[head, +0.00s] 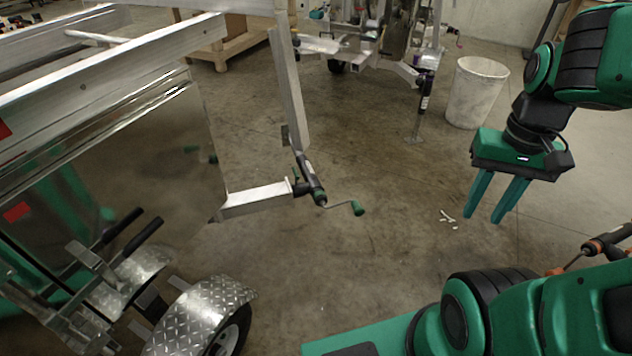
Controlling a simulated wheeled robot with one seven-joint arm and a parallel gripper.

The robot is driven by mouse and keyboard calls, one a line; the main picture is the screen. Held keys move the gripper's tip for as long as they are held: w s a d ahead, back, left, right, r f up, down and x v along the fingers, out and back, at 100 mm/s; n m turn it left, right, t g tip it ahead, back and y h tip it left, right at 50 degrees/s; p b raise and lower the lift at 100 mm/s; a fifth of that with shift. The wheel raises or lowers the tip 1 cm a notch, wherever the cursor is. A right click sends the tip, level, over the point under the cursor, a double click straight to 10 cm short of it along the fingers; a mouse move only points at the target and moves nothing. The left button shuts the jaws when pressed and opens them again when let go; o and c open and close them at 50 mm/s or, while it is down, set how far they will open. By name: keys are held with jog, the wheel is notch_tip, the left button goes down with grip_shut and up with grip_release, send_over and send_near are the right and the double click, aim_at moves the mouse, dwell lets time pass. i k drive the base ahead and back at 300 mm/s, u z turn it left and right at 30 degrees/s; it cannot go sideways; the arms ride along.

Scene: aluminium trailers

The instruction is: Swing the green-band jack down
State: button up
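A dark jack (312,180) with a crank ending in a green knob (357,208) is mounted at the end of the aluminium trailer's tongue (256,199). Green also shows at its mount. Its body lies tilted, not upright, and clear of the floor. My gripper (484,216) hangs to the right of the jack, fingers pointing down, open and empty. It is well apart from the jack's crank.
Another jack with orange parts (603,243) shows at the right edge. A white bin (477,92) and a second trailer with an upright jack (425,90) stand behind. Small white scraps (449,219) lie on the floor. The trailer's wheel fender (200,318) is at lower left.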

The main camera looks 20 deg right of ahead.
aim_at(313, 184)
jog(key=u, duration=1.65)
jog(key=i, duration=0.4)
jog(key=z, duration=1.85)
jog(key=i, duration=1)
jog(key=u, duration=0.05)
